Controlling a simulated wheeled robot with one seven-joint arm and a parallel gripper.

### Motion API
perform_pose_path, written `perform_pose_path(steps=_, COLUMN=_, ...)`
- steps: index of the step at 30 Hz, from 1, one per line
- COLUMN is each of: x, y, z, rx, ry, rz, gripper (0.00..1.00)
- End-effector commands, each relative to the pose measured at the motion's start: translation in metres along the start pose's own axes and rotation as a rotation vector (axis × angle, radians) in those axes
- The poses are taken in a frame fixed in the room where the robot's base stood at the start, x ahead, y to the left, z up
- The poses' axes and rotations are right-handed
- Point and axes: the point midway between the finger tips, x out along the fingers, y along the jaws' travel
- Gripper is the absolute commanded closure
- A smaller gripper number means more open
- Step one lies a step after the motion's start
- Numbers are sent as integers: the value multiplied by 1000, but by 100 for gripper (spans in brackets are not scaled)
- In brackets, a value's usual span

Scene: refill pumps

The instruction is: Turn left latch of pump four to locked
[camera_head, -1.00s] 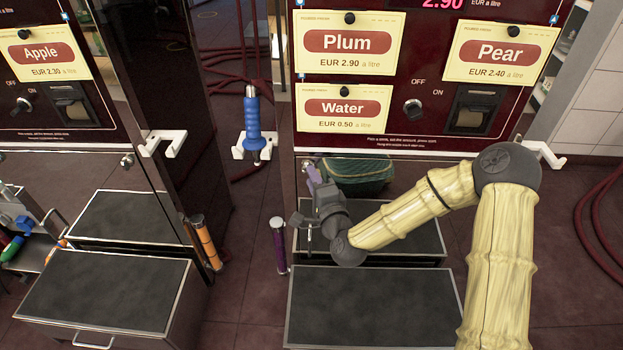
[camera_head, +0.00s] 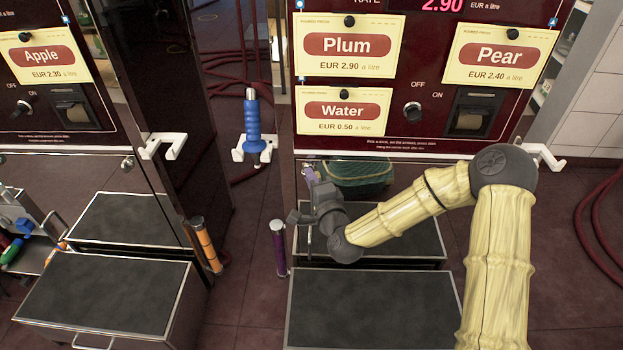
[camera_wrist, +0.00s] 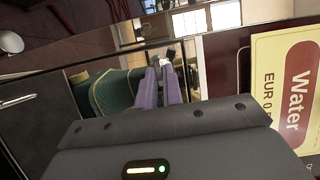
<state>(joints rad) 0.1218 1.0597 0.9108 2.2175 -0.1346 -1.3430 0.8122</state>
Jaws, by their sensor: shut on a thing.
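The pump in front of me carries Plum, Pear and Water signs; its dark red front (camera_head: 430,75) ends above a shiny lower panel. My gripper (camera_head: 310,174) is at the upper left of that lower panel, with its purple fingers pointing up at the left latch. In the wrist view my gripper (camera_wrist: 163,84) has its two purple fingers close together, shut on the small left latch (camera_wrist: 171,56) at their tips. Most of the latch is hidden by the fingers, so its turn position cannot be told.
A white hook (camera_head: 541,155) sticks out at the pump's right edge. A blue-handled nozzle (camera_head: 252,122) hangs on its left. A purple cylinder (camera_head: 279,248) stands left of my gripper. Dark-topped steps (camera_head: 375,310) lie below. The Apple pump (camera_head: 60,110) is further left.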

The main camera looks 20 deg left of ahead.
Motion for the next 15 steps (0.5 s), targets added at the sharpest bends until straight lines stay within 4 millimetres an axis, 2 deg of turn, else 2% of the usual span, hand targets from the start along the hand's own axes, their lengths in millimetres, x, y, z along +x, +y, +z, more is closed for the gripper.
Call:
perform_pose_path(steps=8, x=0, y=-4, z=1, rx=-103, ry=-1, rz=43, gripper=100)
perform_pose_path(steps=15, x=0, y=-7, z=1, rx=-271, ry=-2, rz=113, gripper=100)
